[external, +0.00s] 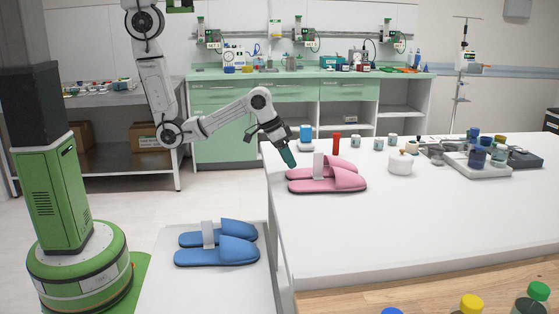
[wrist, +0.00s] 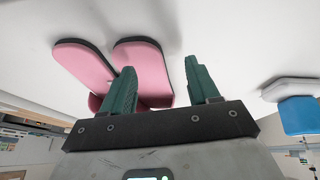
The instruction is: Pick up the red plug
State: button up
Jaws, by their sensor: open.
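The red plug (external: 336,144) is a small upright red cylinder on the white table, just behind the pink slippers. It does not show in the wrist view. My gripper (external: 288,158) is above the table's left end, to the left of the plug and apart from it, pointing down and to the right. In the wrist view its two green fingers (wrist: 160,75) are spread, with nothing held between them. The pink slippers (external: 328,178) lie in front of the plug with a white band around them; they also show behind the fingers in the wrist view (wrist: 84,65).
A blue and white item (external: 306,134) stands left of the plug; it shows at the right in the wrist view (wrist: 300,112). Cups (external: 365,142) and a white lidded pot (external: 401,163) stand to the right. The white table's (external: 420,220) front is clear.

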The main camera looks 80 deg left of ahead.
aim_at(336, 139)
jog(key=shift+m+h, duration=0.3)
jog(key=shift+m, duration=0.5)
jog(key=w, duration=0.2)
jog(key=w+a+b, duration=0.1)
jog(key=w, duration=0.1)
jog(key=w+a+r, duration=0.1)
jog(key=w, duration=0.1)
jog(key=shift+w+a+b, duration=0.1)
jog(key=shift+w+b, duration=0.3)
jog(key=shift+m, duration=0.8)
jog(key=w+a, duration=0.1)
jog(key=w+a+r+b, duration=0.1)
jog(key=w, duration=0.1)
jog(key=w+a+r, duration=0.1)
jog(key=w, duration=0.1)
jog(key=shift+a+b, duration=0.3)
jog(key=shift+b, duration=0.05)
jog(key=w+a+r+m+g+b, duration=0.1)
jog(key=w+a+r, duration=0.2)
jog(key=a, duration=0.2)
jog(key=w+a+r+m+b, duration=0.2)
jog(key=w+a, duration=0.1)
jog(key=a, duration=0.2)
jog(key=x, duration=0.4)
jog(key=shift+w+a+f, duration=0.1)
jog(key=shift+w+f, duration=0.05)
jog(key=shift+f, duration=0.25)
jog(key=shift+d+x, duration=0.2)
jog(key=shift+x, duration=2.55)
jog(key=c, duration=1.1)
